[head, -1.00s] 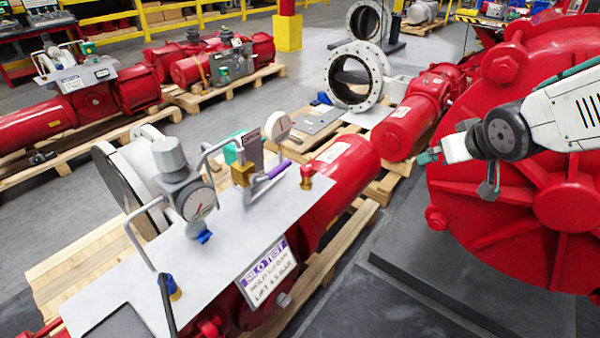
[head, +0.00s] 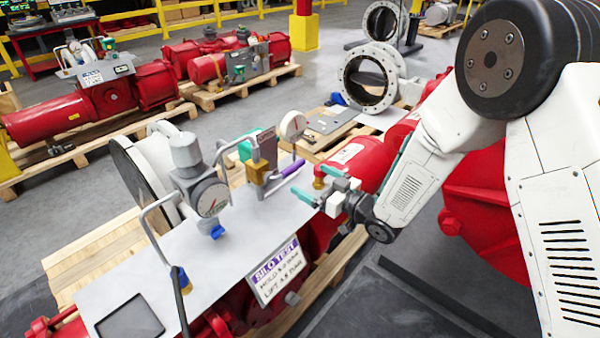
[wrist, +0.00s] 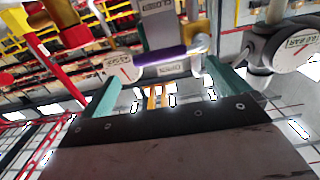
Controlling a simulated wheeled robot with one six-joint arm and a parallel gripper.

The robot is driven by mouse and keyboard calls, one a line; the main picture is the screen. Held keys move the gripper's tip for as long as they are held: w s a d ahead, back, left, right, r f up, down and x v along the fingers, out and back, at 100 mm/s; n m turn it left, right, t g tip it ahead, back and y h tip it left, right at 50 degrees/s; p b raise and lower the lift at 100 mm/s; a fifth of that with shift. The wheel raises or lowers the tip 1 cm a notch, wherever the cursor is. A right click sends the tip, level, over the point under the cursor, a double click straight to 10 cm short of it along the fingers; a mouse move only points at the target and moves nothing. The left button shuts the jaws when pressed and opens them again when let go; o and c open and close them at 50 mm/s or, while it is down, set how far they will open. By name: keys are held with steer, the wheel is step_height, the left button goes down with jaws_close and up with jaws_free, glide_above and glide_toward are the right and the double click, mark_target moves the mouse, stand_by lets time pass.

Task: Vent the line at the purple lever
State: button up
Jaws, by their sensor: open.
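The purple lever (head: 291,168) sticks out toward the right from a brass and grey valve block (head: 261,155) on the grey panel. In the wrist view the purple lever (wrist: 158,60) lies crosswise ahead of my fingertips, spanning most of the gap between them. My gripper (head: 306,178) is open, with its two teal fingers pointing left at the lever's free end. In the wrist view my gripper (wrist: 165,70) shows a finger on each side and nothing held. I cannot tell whether a finger touches the lever.
A dial gauge (head: 212,198) with a grey cap stands left of the valve, and a smaller white gauge (head: 293,125) stands behind it. A brass fitting on the red cylinder (head: 357,160) is close beside my gripper. A sign (head: 276,270) hangs at the panel's front edge.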

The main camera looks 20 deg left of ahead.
mark_target(295, 170)
steer(key=x, duration=0.5)
steer(key=shift+w+a, duration=0.15)
steer(key=shift+a, duration=0.2)
steer(key=c, duration=1.3)
steer(key=shift+c, duration=0.3)
